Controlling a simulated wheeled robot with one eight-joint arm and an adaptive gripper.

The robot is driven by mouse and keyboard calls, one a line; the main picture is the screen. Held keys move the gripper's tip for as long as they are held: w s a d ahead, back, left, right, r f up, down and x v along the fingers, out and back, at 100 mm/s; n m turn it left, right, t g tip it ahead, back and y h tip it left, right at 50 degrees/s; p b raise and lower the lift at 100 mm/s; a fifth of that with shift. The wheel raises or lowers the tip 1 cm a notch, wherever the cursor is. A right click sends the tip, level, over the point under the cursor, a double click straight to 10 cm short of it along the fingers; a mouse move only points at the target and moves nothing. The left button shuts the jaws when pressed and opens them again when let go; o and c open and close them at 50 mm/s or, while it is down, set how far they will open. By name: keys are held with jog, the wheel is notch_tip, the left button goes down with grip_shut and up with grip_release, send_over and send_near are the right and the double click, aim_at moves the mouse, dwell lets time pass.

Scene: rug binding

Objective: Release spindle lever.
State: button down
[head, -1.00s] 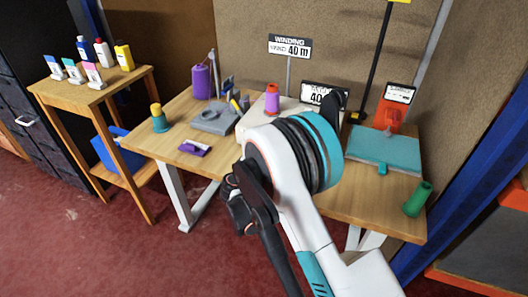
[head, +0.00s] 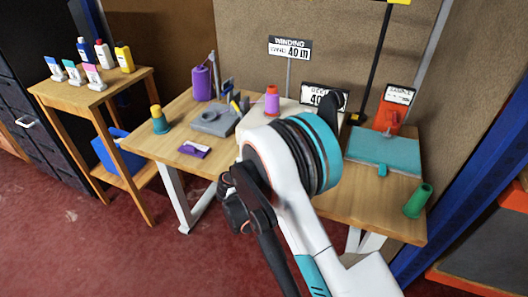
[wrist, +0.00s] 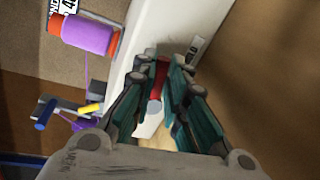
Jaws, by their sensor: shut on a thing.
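My gripper (wrist: 163,65) shows in the wrist view, with its two teal-padded fingers shut on a slim red lever (wrist: 160,76). A pale round knob (wrist: 154,106) shows just below the red part, between the fingers. The lever sits against the white winding machine (wrist: 150,38). A purple spool with orange-red ends (wrist: 88,36) is on the machine, left of the fingers and apart from them. In the head view the purple spool (head: 272,102) stands upright behind my arm. My arm hides the gripper and lever there.
The wooden workbench (head: 335,207) carries a grey device (head: 213,121), a tall purple cone (head: 202,84), a teal plate (head: 384,152) and a green spool (head: 418,201). A "WINDING 40 m" sign (head: 290,47) stands behind the machine. A side table (head: 91,91) with bottles is at left.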

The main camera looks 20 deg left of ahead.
jog(key=n, duration=0.1)
jog(key=r+n, duration=0.1)
jog(key=n, duration=0.1)
jog(key=shift+a+r+h, duration=0.1)
jog(key=shift+a+h, duration=0.3)
jog(key=n, duration=0.1)
jog(key=a+r+n+h, duration=0.1)
jog(key=n, duration=0.1)
jog(key=shift+t, duration=0.3)
jog(key=n, duration=0.1)
jog(key=a+n, duration=0.1)
jog(key=n, duration=0.1)
jog(key=shift+w+a+r+h, duration=0.1)
jog(key=shift+r+h, duration=0.2)
jog(key=shift+a+r+n+t, duration=0.1)
jog(key=shift+a+n+t, duration=0.15)
jog(key=shift+n, duration=0.45)
jog(key=shift+a+n+t, duration=0.15)
jog(key=shift+a+n, duration=0.1)
jog(key=shift+n, duration=0.45)
jog(key=c, duration=1.6)
grip_release()
jog(key=shift+a, duration=0.1)
